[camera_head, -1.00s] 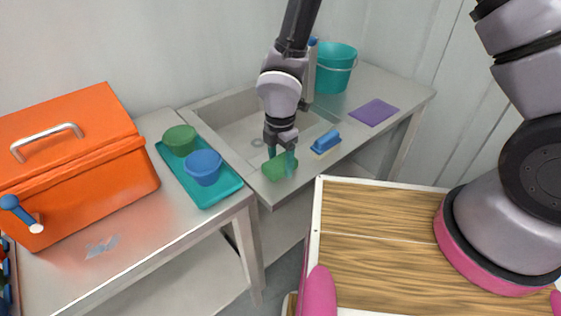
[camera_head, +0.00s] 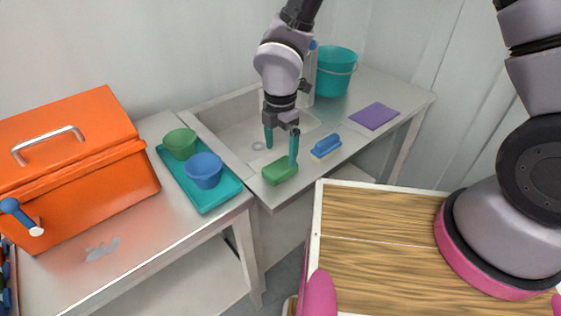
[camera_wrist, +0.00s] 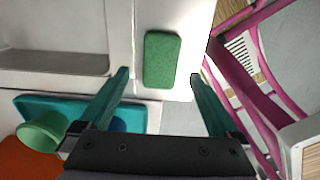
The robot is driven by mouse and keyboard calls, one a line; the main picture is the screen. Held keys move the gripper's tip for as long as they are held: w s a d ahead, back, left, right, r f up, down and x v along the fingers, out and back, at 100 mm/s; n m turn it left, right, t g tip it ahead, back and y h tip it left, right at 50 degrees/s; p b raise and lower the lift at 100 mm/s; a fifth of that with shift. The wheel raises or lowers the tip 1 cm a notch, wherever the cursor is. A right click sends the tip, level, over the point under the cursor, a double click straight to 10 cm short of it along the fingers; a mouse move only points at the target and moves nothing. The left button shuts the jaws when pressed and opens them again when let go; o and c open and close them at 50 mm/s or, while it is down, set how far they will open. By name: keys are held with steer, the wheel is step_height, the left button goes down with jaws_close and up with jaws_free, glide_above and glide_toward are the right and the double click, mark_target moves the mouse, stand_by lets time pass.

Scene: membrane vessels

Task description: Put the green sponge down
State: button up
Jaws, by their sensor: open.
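The green sponge (camera_head: 280,172) lies on the front rim of the sink counter, near its left corner. In the wrist view the sponge (camera_wrist: 162,60) lies flat on the white rim, ahead of the fingertips and between their lines. My gripper (camera_head: 282,147) is open and empty just above and behind the sponge. Its two teal fingers stand wide apart in the wrist view (camera_wrist: 158,80), with clear space between them and the sponge.
The sink basin (camera_head: 235,130) is behind the sponge. A teal tray (camera_head: 220,192) with green (camera_head: 180,144) and blue (camera_head: 204,170) bowls and an orange toolbox (camera_head: 70,165) are left.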

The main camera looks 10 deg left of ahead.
mark_target(281, 165)
step_height(281, 165, up, 6)
steer(key=w+d+r+m+t, duration=0.2)
steer(key=w+d+r+m, duration=0.3)
steer(key=d+r+m, duration=0.4)
steer(key=w+d+r+m+t, duration=0.1)
steer(key=w+d+r+m, duration=0.3)
steer(key=d+r+m, duration=0.45)
steer(key=s+d+r+m+t+y, duration=0.1)
steer(key=s+d+r+m+t, duration=0.1)
steer(key=s+d+r+m, duration=0.2)
steer(key=s+d+r+m+t+y, duration=0.1)
steer(key=s+d+r+m, duration=0.3)
steer(key=d+r+m, duration=0.6)
steer(key=shift+d+t, duration=0.6)
steer(key=shift+d, duration=0.6)
steer(key=shift+o, duration=0.2)
